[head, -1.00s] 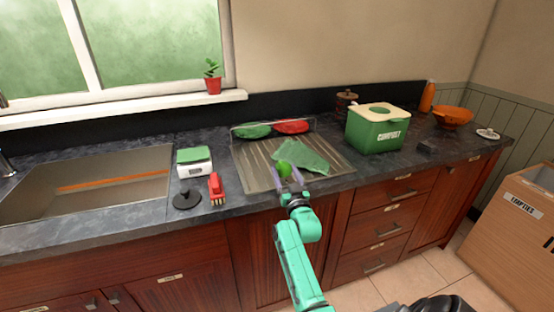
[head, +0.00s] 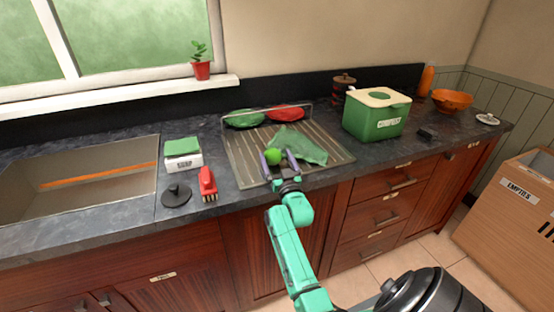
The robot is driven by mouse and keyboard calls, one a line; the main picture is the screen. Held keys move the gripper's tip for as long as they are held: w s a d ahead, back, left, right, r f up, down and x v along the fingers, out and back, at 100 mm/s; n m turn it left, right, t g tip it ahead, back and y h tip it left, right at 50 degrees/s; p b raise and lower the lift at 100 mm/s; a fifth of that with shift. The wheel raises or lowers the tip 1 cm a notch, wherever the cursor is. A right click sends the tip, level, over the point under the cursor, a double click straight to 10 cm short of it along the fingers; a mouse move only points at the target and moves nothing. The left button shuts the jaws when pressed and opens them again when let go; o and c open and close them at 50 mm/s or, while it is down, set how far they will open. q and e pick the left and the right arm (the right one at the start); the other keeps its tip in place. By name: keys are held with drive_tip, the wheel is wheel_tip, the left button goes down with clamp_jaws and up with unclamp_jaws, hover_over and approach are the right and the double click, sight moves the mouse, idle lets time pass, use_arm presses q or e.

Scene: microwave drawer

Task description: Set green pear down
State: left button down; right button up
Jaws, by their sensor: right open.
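The green pear (head: 273,157) is at the front of the ribbed draining tray (head: 241,164), just left of a green cloth (head: 304,147). My right gripper (head: 278,162) reaches in from the front edge of the counter. Its two fingers are open, one on each side of the pear. The pear appears to rest on the tray, but its underside is hidden by the gripper. My left gripper is not in view.
A green compost bin (head: 376,114) stands right of the tray. Left of it are a red brush (head: 208,184), a dark sink plug (head: 176,194), a sponge box (head: 183,153) and the sink (head: 80,182). Green and red items (head: 285,114) lie at the tray's back.

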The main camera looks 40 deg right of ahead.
drive_tip(key=shift+r, duration=0.35)
drive_tip(key=b+v, duration=0.1)
drive_tip(key=v, duration=1.1)
drive_tip(key=shift+f, duration=0.2)
